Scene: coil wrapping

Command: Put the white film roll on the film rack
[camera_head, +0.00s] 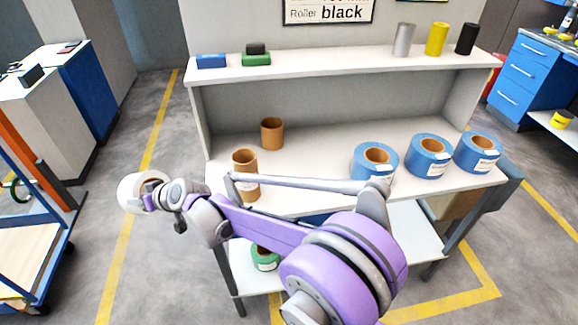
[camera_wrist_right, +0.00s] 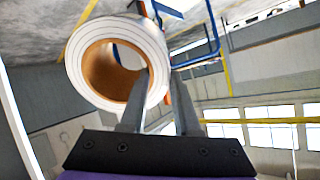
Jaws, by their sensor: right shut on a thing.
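The white film roll (camera_head: 131,190) is held off the ground at the left end of my right arm, left of the workbench. My right gripper (camera_head: 152,192) is shut on it. In the right wrist view the white roll (camera_wrist_right: 154,52) shows its brown hollow core, and the fingers (camera_wrist_right: 158,95) are at its right-hand wall. How deep the grip goes is partly hidden. I cannot tell for sure which piece of furniture is the film rack. My left gripper is not in view.
The workbench (camera_head: 330,148) holds blue tape-like rolls (camera_head: 430,168) and brown cores (camera_head: 272,145); its upper shelf (camera_head: 330,66) holds small cylinders and boxes. A green roll (camera_head: 264,262) sits below. A blue-framed cart (camera_head: 50,265) stands left. Floor between cart and bench is clear.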

